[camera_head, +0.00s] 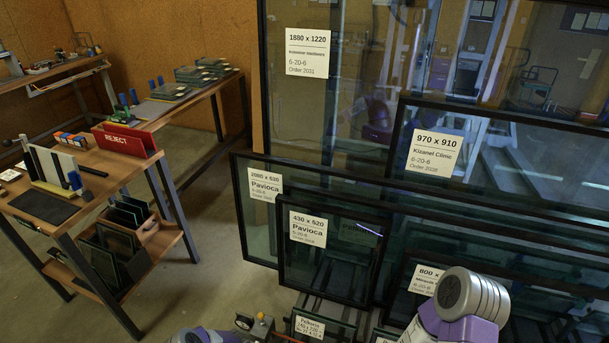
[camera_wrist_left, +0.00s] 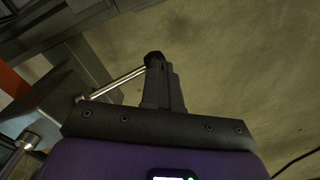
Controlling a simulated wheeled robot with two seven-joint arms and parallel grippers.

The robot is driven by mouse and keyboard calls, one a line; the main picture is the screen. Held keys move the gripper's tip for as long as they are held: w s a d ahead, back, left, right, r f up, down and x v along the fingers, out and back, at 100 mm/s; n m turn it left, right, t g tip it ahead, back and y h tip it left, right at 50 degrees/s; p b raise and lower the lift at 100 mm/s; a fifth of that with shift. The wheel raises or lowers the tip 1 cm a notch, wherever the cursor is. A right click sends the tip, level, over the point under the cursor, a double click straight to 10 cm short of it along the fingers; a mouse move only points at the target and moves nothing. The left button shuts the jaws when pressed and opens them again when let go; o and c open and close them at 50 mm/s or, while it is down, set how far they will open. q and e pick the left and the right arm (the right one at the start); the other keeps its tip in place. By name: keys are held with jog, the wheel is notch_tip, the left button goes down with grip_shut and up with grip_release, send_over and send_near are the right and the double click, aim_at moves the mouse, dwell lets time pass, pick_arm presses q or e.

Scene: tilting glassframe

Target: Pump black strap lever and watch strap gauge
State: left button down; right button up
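In the left wrist view, my left gripper's dark fingers (camera_wrist_left: 158,88) are close together at the black end of the strap lever (camera_wrist_left: 153,58). The lever's thin metal rod (camera_wrist_left: 122,79) runs down-left from there. The fingers look shut on this black end, though their inner faces are hidden.
Framed glass panes (camera_head: 335,250) with paper labels lean in a row at the centre and right. A wooden bench (camera_head: 95,200) at left holds a red REJECT bin (camera_head: 125,140) and small parts. A second bench (camera_head: 160,108) stands behind. Open floor (camera_head: 215,270) lies between bench and panes.

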pick_arm(q)
notch_tip(320, 180, up, 9)
jog(key=p, duration=0.7)
jog(key=shift+d, duration=0.1)
jog(key=s+d+r+m+h, duration=0.2)
jog(key=s+d+r, duration=0.4)
jog(key=s+r, duration=0.3)
jog(key=s+d+r+m+h, duration=0.2)
jog(key=s+d+r, duration=0.4)
jog(key=s+r, duration=0.4)
notch_tip(320, 180, up, 5)
jog(key=shift+m+t+p, duration=0.3)
jog(key=shift+m+p, duration=0.1)
jog(key=shift+m, duration=0.4)
